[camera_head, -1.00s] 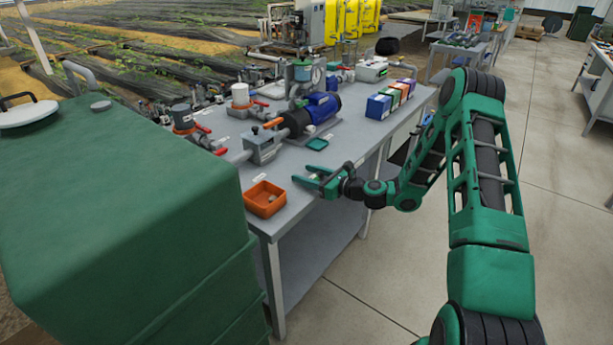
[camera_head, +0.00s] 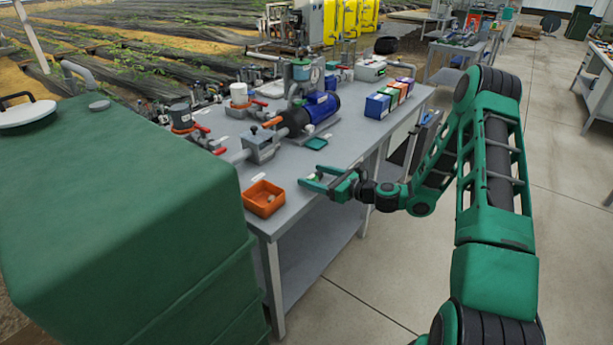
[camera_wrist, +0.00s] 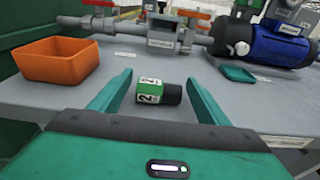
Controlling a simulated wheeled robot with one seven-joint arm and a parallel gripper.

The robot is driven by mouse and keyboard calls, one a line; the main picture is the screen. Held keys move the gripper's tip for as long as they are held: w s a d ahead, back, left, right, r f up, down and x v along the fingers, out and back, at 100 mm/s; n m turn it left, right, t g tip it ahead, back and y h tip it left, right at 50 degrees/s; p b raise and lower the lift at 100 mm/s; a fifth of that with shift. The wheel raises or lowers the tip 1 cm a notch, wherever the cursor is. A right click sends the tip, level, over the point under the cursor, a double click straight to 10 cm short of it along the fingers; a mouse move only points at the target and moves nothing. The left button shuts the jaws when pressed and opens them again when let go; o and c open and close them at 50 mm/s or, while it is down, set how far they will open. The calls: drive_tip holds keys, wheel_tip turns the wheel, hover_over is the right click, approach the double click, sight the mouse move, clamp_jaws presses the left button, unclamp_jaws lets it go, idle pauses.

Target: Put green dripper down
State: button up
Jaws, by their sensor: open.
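The green dripper (camera_wrist: 149,90), a small green piece with a black end and a white label reading 2, lies on its side on the grey bench top in the wrist view. My gripper (camera_wrist: 158,85) is open, with one finger on each side of the dripper and visible gaps between. In the head view my gripper (camera_head: 312,183) is low at the bench's front edge, and the dripper is too small to make out clearly there.
An orange bin (camera_head: 263,199) stands left of my gripper, also in the wrist view (camera_wrist: 54,61). A small teal tray (camera_head: 316,143) lies behind it. A blue pump (camera_head: 319,108) and pipework stand further back. Coloured boxes (camera_head: 379,105) stand to the right.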

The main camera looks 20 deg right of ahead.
drive_tip(key=v, duration=0.8)
drive_tip(key=shift+a, duration=0.1)
